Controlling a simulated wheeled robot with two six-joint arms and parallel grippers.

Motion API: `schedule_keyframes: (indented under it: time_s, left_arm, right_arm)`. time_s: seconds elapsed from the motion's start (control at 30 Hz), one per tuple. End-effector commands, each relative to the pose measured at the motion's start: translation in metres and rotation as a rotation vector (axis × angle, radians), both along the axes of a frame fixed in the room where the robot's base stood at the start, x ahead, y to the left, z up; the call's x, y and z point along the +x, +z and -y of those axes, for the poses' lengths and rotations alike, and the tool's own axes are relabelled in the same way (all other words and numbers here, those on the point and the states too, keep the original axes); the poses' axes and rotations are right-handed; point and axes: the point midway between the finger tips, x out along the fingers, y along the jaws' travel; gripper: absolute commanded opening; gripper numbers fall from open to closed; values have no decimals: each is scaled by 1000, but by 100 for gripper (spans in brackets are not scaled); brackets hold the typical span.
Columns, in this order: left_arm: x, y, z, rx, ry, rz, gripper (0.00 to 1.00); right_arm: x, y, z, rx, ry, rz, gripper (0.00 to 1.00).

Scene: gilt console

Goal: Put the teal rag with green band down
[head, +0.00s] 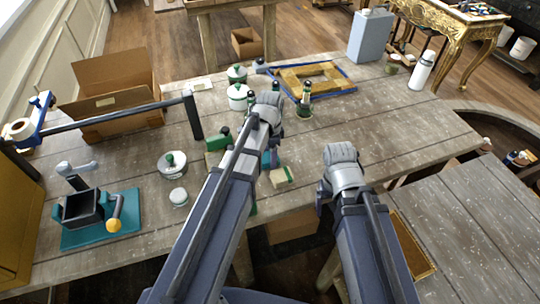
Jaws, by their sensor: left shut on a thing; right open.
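My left gripper (271,150) is over the wooden workbench, largely hidden behind its own arm and wrist. It is shut on the teal rag (267,160), of which only a small teal patch shows beside the arm. The green band cannot be made out clearly, and I cannot tell whether the rag touches the bench. My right gripper (324,193) is open near the bench's front edge, with its fingers mostly hidden by the wrist.
The workbench (400,140) is clear at right. A block with a pale top (282,176) is close to the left gripper. Lidded jars (238,97), a dark green bottle (304,101) and a blue-edged frame (338,83) stand behind. A cardboard box (120,118) and teal-based device (100,226) are left.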

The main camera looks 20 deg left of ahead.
Motion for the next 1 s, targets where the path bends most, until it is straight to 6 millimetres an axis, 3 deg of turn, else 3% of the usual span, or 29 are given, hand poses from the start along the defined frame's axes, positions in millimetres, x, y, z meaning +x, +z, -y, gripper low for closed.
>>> schedule_keyframes:
  time_s: [0.03, 0.3, 0.67, 1.0]
  left_arm:
    - [0, -1, 0, 0, 0, 0, 71]
    - [0, -1, 0, 0, 0, 0, 99]
    - [0, 3, 0, 0, 0, 0, 99]
    - [0, 35, 0, 0, 0, 0, 99]
  right_arm:
    - [0, -1, 0, 0, 0, 0, 81]
    - [0, -1, 0, 0, 0, 0, 81]
    - [0, 3, 0, 0, 0, 0, 81]
    - [0, 35, 0, 0, 1, 0, 81]
